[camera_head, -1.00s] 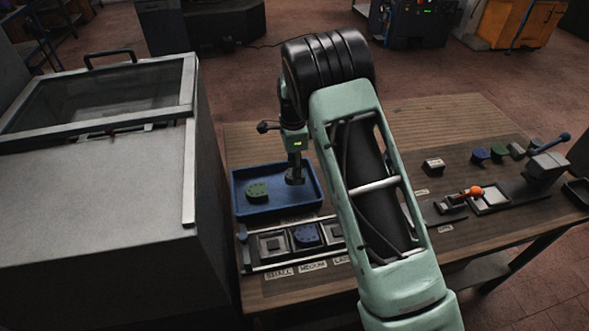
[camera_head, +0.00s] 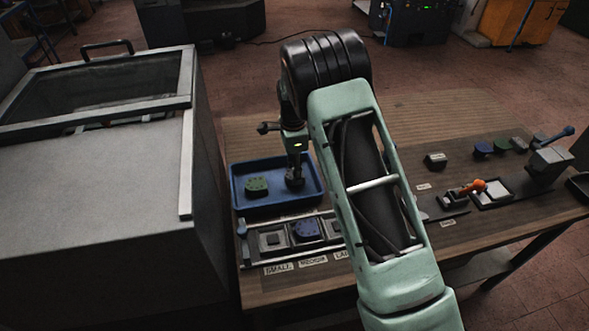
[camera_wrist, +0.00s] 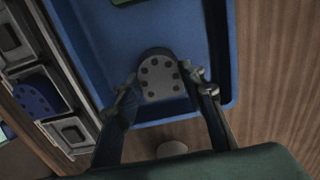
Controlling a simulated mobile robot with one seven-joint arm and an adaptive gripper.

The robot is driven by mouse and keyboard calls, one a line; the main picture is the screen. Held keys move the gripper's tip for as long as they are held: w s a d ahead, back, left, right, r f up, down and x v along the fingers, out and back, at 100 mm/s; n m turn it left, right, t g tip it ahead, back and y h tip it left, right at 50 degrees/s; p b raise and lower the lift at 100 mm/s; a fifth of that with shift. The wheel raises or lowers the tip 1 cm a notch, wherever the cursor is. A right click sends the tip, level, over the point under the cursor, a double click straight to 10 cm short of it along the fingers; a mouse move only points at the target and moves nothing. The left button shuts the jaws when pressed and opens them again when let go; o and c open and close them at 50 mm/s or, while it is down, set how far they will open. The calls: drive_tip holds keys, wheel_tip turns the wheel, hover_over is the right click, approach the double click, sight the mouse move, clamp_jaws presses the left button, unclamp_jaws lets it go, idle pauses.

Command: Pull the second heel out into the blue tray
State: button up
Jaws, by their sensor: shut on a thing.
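My gripper (camera_head: 295,180) is over the right half of the blue tray (camera_head: 238,205), pointing down. In the wrist view my gripper (camera_wrist: 165,88) is shut on a grey heel (camera_wrist: 160,77) with several dark holes, one finger on each side. The heel is inside the tray outline; whether it touches the tray floor I cannot tell. A green heel (camera_head: 257,185) lies in the left half of the tray. A blue heel (camera_head: 307,230) sits in the middle pocket of the fixture strip, by the MEDIUM label. The right pocket is partly hidden by my arm.
The fixture strip (camera_head: 273,238) runs along the tray's near side. A large grey machine (camera_head: 100,200) stands close on the left. To the right are a lever press (camera_head: 548,158), an orange-handled tool (camera_head: 473,187) and several small blocks. Bare table lies behind the tray.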

drive_tip(key=shift+f+b, duration=0.4)
drive_tip(key=shift+f, duration=0.25)
drive_tip(key=o, duration=1.2)
drive_tip(key=shift+o, duration=0.6)
drive_tip(key=shift+o, duration=0.7)
drive_tip(key=shift+r, duration=0.1)
drive_tip(key=shift+r+p, duration=1.9)
drive_tip(key=shift+r, duration=1.5)
